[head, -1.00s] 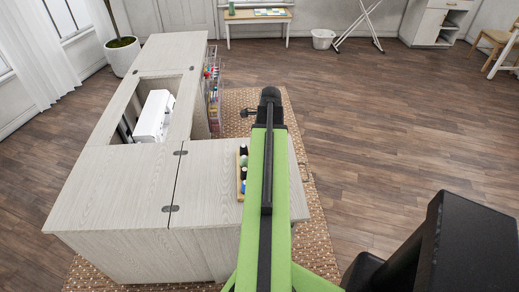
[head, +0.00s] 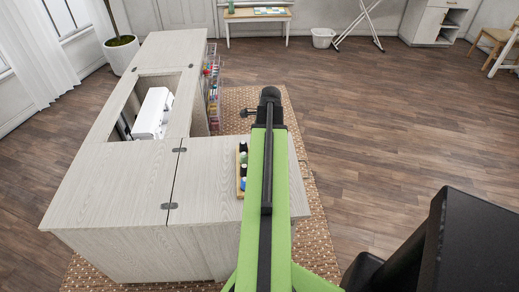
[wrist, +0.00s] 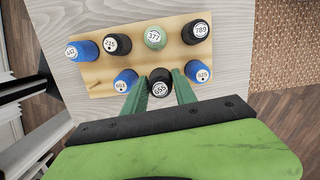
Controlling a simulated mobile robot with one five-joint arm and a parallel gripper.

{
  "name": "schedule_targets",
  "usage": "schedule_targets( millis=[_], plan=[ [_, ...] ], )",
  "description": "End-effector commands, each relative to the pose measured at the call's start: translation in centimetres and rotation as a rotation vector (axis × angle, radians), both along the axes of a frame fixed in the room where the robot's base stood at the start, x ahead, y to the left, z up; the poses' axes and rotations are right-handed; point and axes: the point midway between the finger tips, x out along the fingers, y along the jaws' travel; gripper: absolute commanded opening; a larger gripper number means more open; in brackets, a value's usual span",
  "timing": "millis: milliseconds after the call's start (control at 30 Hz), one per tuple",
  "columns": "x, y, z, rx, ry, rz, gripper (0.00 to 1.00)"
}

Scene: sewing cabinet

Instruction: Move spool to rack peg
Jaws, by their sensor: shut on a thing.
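My gripper (wrist: 159,90) shows two green fingers in the wrist view, one on each side of a black spool (wrist: 160,76) with a white top labelled 655. It is shut on that spool. The spool is in line with the near row on a pale wooden board (wrist: 92,62), between two blue spools (wrist: 125,78) (wrist: 199,72). I cannot tell whether it rests on the board or is slightly raised. A bare peg (wrist: 95,86) stands at the near left of the board. In the head view the board (head: 239,190) is partly covered by my green arm, which hides my gripper.
Blue, black and green spools (wrist: 155,38) fill the far row. The board lies on a pale cabinet top (head: 110,185) with a white sewing machine (head: 152,115) in its opening. A rack of coloured items (head: 214,90) stands along the cabinet's side. Wooden floor (head: 400,130) is clear on the right.

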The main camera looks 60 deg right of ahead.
Motion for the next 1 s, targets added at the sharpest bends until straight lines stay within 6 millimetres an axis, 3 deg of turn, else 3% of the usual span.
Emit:
schedule_targets(
  millis=[600, 867, 900, 1000],
  plan=[
    [0.0, 0.0, -1.9, 0.0, 0.0, 0.001, 0.0],
    [0.0, 0.0, -1.9, 0.0, 0.0, 0.001, 0.0],
    [0.0, 0.0, -1.9, 0.0, 0.0, 0.001, 0.38],
    [0.0, 0.0, -1.9, 0.0, 0.0, 0.001, 0.51]
  ],
)
